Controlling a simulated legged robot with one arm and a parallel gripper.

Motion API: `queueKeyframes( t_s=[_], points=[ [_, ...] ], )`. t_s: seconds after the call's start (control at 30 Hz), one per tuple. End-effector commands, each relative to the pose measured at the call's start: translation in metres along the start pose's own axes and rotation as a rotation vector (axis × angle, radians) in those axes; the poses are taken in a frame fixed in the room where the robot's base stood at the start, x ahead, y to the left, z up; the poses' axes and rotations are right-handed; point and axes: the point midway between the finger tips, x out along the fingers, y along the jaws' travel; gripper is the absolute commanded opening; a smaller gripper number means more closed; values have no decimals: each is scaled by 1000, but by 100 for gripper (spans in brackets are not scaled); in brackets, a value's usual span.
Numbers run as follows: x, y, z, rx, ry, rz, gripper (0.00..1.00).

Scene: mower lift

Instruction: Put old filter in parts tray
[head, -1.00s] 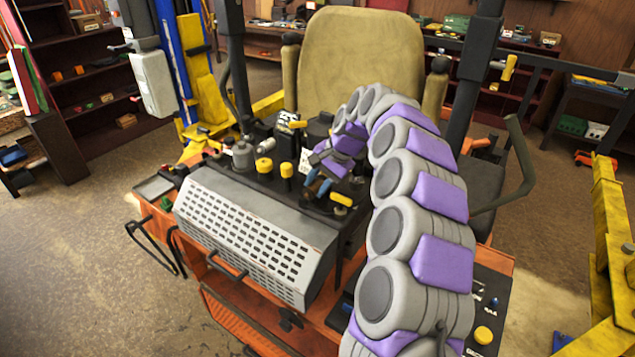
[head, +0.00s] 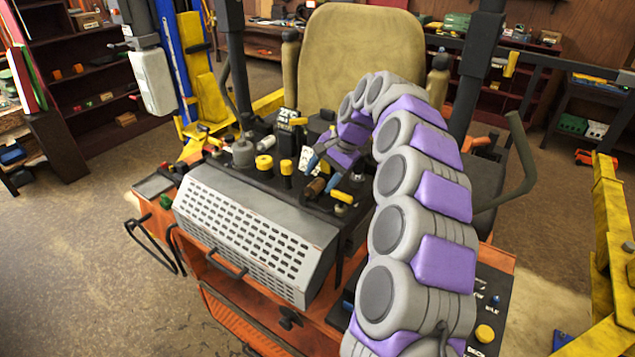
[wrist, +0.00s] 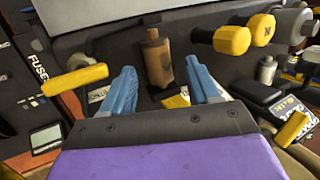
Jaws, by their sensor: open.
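A brown cylinder with a narrower neck, apparently the old filter (wrist: 158,62), stands out between my fingertips in the wrist view. In the head view the old filter (head: 314,187) lies on the dark top behind the perforated grey cover. My gripper (head: 322,172) is just above and behind it, with its blue fingers spread. In the wrist view my gripper (wrist: 160,68) is open, one finger on each side of the filter, with gaps showing. A shallow grey tray (head: 153,186), possibly the parts tray, sits at the left end of the orange mower body.
Yellow-capped posts (head: 264,163) and a grey canister (head: 243,153) stand left of my gripper. A yellow handle (wrist: 75,80) lies left of my fingers in the wrist view. The perforated grey cover (head: 250,235) is in front, and the seat (head: 360,60) is behind.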

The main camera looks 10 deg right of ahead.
Motion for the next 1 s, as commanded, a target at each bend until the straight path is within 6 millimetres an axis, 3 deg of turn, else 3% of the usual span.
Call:
queueKeyframes(
  t_s=[0.17, 0.4, 0.63, 0.8, 1.0],
  points=[
    [-29, 0, -8, 1, 7, -4, 61],
    [-71, 0, -7, 0, 6, -2, 61],
    [-99, 0, -8, 1, 3, 0, 61],
    [-133, 0, -7, 2, 4, -1, 61],
    [-146, 0, -6, 0, 1, 0, 61]
  ],
)
